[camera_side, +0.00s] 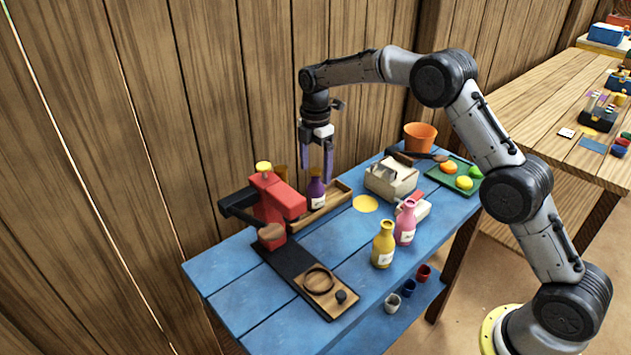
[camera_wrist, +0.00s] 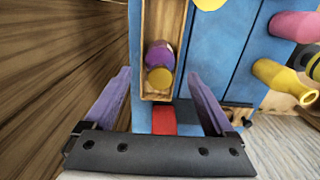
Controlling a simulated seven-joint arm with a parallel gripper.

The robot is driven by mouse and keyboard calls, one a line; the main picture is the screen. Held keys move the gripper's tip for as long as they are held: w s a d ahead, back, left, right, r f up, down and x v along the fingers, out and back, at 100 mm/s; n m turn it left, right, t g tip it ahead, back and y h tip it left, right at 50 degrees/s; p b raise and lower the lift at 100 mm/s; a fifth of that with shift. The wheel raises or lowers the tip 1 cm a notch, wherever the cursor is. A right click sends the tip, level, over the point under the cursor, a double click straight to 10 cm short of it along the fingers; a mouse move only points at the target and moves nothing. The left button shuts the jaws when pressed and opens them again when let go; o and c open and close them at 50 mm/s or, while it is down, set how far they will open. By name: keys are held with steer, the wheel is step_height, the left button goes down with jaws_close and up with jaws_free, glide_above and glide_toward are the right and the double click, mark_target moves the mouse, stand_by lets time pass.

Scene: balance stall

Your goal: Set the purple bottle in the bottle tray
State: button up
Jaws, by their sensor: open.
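The purple bottle (camera_side: 317,195) stands upright in the wooden bottle tray (camera_side: 336,203), near the tray's end beside the red device. In the side view the fingertips overlap the bottle's top, so the exact gap is hard to tell.
A red device (camera_side: 275,200) stands left of the tray. A yellow bottle (camera_side: 383,245) and a pink bottle (camera_side: 406,222) stand at the front. A beige box (camera_side: 391,178), an orange pot (camera_side: 420,137) and a green tray (camera_side: 457,177) with fruit stand right. The wooden wall is close behind.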

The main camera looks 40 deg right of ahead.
step_height(320, 180, up, 7)
steer(key=shift+s+f, duration=0.1)
steer(key=shift+f, duration=0.1)
steer(key=s+r+m+t, duration=0.2)
steer(key=s+r+m, duration=0.35)
steer(key=s, duration=0.45)
steer(key=s+r+m+t, duration=0.1)
steer(key=s+r+m, duration=0.3)
steer(key=s+r, duration=0.45)
steer(key=s+f+m+t, duration=0.1)
steer(key=s+f+m, duration=0.1)
steer(key=s, duration=0.5)
steer(key=s+f+m, duration=0.3)
steer(key=s, duration=0.4)
steer(key=s+a+f+m+t, duration=0.1)
steer(key=s+f+m, duration=0.1)
steer(key=s, duration=0.5)
steer(key=shift+s+f+m+t, duration=0.2)
steer(key=shift+m+t, duration=0.1)
steer(key=shift+m, duration=0.45)
